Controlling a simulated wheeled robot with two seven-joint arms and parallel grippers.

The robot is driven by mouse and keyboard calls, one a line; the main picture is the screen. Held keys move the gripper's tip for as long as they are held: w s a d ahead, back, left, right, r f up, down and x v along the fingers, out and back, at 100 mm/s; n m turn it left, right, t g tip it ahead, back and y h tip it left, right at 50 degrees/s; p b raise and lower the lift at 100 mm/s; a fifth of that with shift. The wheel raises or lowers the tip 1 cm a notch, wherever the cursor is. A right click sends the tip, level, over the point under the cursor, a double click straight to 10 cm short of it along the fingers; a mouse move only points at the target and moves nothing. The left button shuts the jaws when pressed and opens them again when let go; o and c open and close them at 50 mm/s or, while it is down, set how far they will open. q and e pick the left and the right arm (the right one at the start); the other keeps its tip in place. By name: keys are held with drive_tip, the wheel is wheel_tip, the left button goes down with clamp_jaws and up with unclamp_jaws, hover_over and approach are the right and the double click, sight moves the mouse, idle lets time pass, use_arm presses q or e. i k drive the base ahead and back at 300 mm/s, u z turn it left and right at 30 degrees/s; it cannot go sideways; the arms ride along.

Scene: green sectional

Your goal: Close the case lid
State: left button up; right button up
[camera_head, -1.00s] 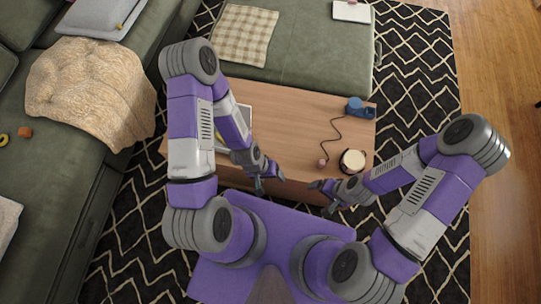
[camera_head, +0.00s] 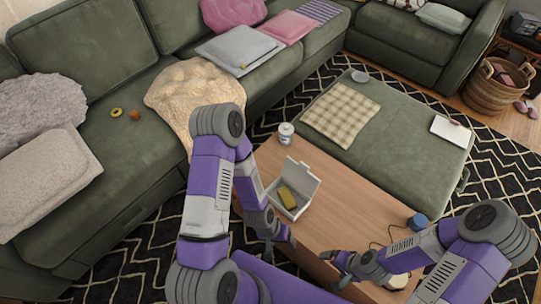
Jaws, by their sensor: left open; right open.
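A small white case (camera_head: 291,201) stands on the wooden coffee table (camera_head: 350,213), with its lid (camera_head: 299,177) raised at the back. A yellow item (camera_head: 287,198) lies inside it. My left gripper (camera_head: 281,246) is open and empty near the table's front edge, in front of the case and apart from it. My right gripper (camera_head: 333,268) is open and empty, further right near the front edge. My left arm passes just left of the case.
A white jar (camera_head: 286,134) stands behind the case on the table. A blue object (camera_head: 418,222) with a cord and a round item (camera_head: 398,280) are on the right. The table's middle is clear. A green ottoman (camera_head: 400,140) stands behind, and a green sofa (camera_head: 90,60) is at left.

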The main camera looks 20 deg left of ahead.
sight(299, 175)
drive_tip(key=u, duration=0.3)
drive_tip(key=k, duration=0.6)
drive_tip(key=u, duration=0.9)
drive_tip(key=i, duration=0.8)
drive_tip(key=z, duration=0.05)
